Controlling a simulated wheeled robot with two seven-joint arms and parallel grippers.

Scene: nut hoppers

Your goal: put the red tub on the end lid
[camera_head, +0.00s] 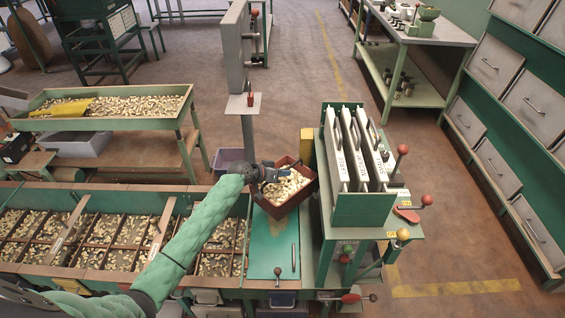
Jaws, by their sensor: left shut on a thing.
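The red tub (289,206), a dark red box filled with pale nuts, is near the middle of the view, turned at an angle. My left gripper (283,173) is shut on its left side; the fingertips are small and partly lost against the nuts. The green end lid (272,252) is a flat panel at the right end of the hopper row, with a thin light handle on it. The tub appears over the lid's far part; I cannot tell whether it touches the lid. My right gripper is not in view.
Open hoppers (115,232) of nuts run left of the lid under my left arm. A machine with upright grey plates (357,150) and red-knobbed levers stands close right of the tub. A grey post (248,125) rises behind. The lid's near part is clear.

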